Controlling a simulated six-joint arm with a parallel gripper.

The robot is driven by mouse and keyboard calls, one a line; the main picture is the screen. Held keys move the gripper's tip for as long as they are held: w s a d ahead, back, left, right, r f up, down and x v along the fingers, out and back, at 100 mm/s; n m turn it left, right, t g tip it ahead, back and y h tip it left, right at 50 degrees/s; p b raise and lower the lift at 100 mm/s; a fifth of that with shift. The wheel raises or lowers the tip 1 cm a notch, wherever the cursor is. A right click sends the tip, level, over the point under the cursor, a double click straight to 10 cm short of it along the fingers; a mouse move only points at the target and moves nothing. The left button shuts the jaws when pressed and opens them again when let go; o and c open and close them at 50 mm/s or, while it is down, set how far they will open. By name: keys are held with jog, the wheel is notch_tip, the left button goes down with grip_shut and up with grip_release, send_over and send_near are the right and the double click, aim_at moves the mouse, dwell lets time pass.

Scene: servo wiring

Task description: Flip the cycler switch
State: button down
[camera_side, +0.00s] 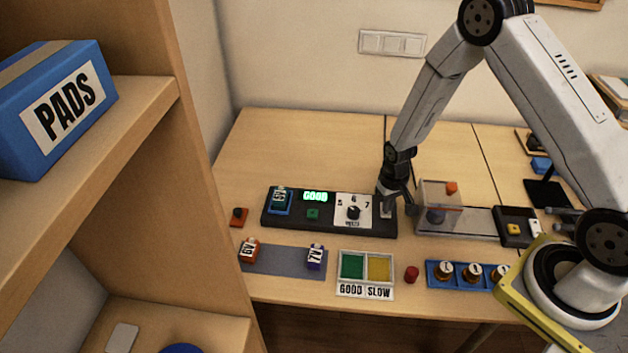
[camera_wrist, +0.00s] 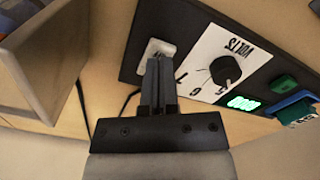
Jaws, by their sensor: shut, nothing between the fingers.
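The cycler (camera_side: 325,224) is a long dark box on the table. A black knob (camera_side: 353,212) sits on a white VOLTS dial marked 5, 6, 7. The light-coloured cycler switch (camera_side: 387,210) is at the box's right end. It also shows in the wrist view (camera_wrist: 158,46), partly hidden behind the fingertips. My gripper (camera_side: 387,198) is shut and empty, pointing down at the switch. In the wrist view its fingertips (camera_wrist: 158,64) overlap the switch's edge; I cannot tell whether they touch it. The switch's position is unclear.
A clear-sided box with an orange top (camera_side: 440,205) stands close right of my gripper. In front are a grey mat (camera_side: 282,263) with two labelled servos, a GOOD/SLOW tray (camera_side: 366,291), a red button (camera_side: 411,274) and a blue rack (camera_side: 433,276). The table behind the cycler is clear.

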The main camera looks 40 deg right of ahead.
jog(key=shift+f, duration=0.7)
dwell(0.6)
jog(key=shift+r, duration=3.55)
jog(key=shift+s+a+r, duration=0.1)
jog(key=shift+a+r, duration=0.05)
jog(key=shift+r, duration=0.25)
jog(key=s+a+r+n+t, duration=0.1)
jog(key=s+a+r, duration=0.2)
jog(key=s+r, duration=0.2)
jog(key=s+a+r+n+t, duration=0.1)
jog(key=s+a+r+n, duration=0.1)
jog(key=s+r, duration=0.3)
notch_tip(320, 180, up, 5)
jog(key=shift+s+a+f+t, duration=0.15)
jog(key=shift+s+a+t, duration=0.2)
jog(key=shift+a, duration=0.2)
